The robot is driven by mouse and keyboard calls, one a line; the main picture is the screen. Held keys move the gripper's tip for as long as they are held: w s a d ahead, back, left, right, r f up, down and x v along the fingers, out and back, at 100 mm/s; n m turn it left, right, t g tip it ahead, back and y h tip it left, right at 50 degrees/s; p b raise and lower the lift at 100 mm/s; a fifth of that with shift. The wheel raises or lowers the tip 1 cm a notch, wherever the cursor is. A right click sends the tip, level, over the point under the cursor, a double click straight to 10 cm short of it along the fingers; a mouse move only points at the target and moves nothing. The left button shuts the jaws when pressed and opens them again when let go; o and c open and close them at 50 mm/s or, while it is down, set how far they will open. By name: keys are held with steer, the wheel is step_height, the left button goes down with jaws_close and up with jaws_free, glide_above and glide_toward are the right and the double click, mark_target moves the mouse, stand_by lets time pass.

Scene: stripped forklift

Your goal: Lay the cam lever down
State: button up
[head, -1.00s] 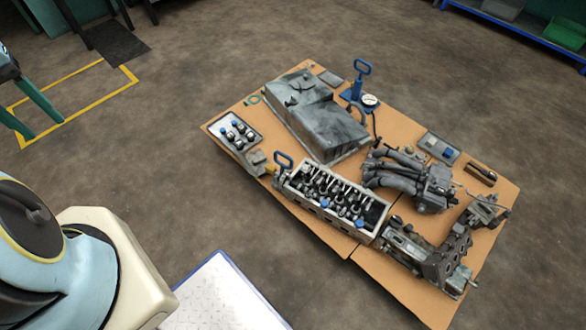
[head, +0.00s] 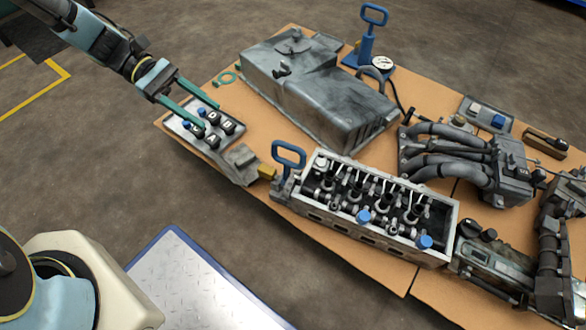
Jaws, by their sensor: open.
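A blue loop-shaped handle (head: 288,155), which looks like the cam lever, stands up at the left end of the grey cylinder head (head: 385,246). A brass-coloured block (head: 266,172) sits just left of its foot. My gripper (head: 210,116) comes in from the upper left with two teal fingers spread apart. It appears over the small parts tray, left of the blue handle and apart from it. No object shows between the fingers. How high the fingertips are above the tray is hard to tell.
A large grey cover (head: 330,100) lies behind the cylinder head. A blue-handled pump with a gauge (head: 382,63) stands behind it. Dark manifold pipes (head: 435,155) lie at right. Bare cardboard (head: 262,128) shows between tray and cover.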

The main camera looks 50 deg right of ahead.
mark_target(295, 148)
steer(key=s+d+f+n+g+b, duration=0.1)
steer(key=s+d+f+g+b, duration=0.45)
steer(key=d+f+b, duration=0.45)
steer(key=shift+t+h, duration=0.25)
steer(key=shift+h, duration=0.15)
steer(key=s+b, duration=0.1)
steer(key=s, duration=0.5)
steer(key=s+f+b, duration=0.1)
steer(key=s, duration=0.2)
steer(key=shift+s+b, duration=0.3)
steer(key=shift+s, duration=0.7)
steer(key=shift+c, duration=0.4)
jaws_close()
steer(key=shift+d, duration=0.1)
